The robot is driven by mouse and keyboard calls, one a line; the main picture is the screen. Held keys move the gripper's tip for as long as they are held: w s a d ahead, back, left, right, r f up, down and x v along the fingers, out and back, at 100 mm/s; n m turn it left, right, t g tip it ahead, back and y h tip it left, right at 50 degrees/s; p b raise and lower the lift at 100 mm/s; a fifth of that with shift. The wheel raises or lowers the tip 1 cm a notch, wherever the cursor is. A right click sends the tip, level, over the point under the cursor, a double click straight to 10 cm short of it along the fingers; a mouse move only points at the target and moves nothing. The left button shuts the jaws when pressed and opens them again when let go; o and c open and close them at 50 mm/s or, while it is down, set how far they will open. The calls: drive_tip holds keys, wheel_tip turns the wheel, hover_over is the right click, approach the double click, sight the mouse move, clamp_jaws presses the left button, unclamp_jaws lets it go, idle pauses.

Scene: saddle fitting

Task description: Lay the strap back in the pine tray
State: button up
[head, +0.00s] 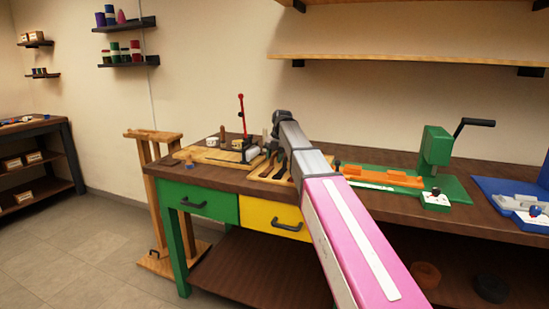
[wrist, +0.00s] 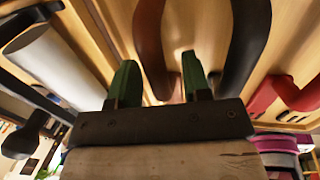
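The pine tray (head: 262,176) lies on the bench near its front edge, partly hidden behind my arm, with dark strips in it. In the wrist view pale wood with raised dividers (wrist: 92,30) fills the background. A reddish-brown strap (wrist: 152,40) runs down toward the gap between my fingers.
A grey cylindrical tool (wrist: 45,55) and a red curved piece (wrist: 300,95) flank my gripper. A red-handled lever tool (head: 241,120) stands behind the tray. A green press (head: 436,150) and an orange piece (head: 385,177) are to the right. A wooden stand (head: 150,170) is left of the bench.

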drive_tip(key=shift+r, duration=0.1)
wheel_tip(320, 180, up, 12)
drive_tip(key=d, duration=0.2)
drive_tip(key=shift+s, duration=0.45)
drive_tip(key=shift+d, duration=0.1)
